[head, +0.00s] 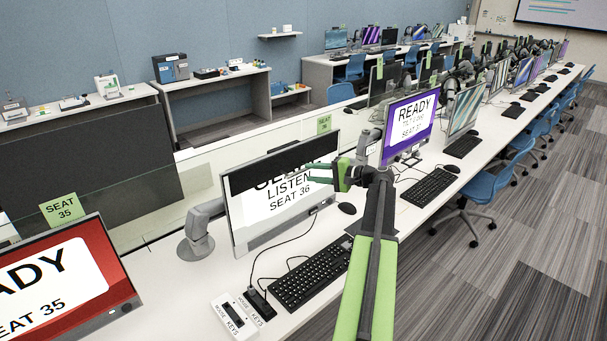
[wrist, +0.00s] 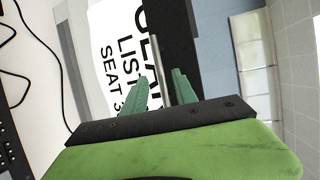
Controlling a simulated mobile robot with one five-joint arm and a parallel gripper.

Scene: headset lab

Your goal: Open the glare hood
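The seat 36 monitor (head: 290,215) stands on the desk, its white page reading "LISTEN SEAT 36". A black band (head: 285,164) that looks like the glare hood covers its top and cuts off the upper line of text. In the wrist view the dark panel (wrist: 181,40) lies beside the page (wrist: 112,45). A thin grey bar (wrist: 158,65) shows between my fingertips; I cannot tell if they touch it. My gripper (head: 311,173) is in front of the screen's upper right part, green fingers pointing left. The wrist view shows my gripper (wrist: 160,83) open, fingers apart.
A keyboard (head: 310,272), a mouse (head: 347,208) and a white switch box (head: 236,316) are on the desk. The red seat 35 monitor (head: 70,280) is at lower left, the purple seat 37 monitor (head: 408,125) to the right. Blue chairs (head: 488,185) line the right side.

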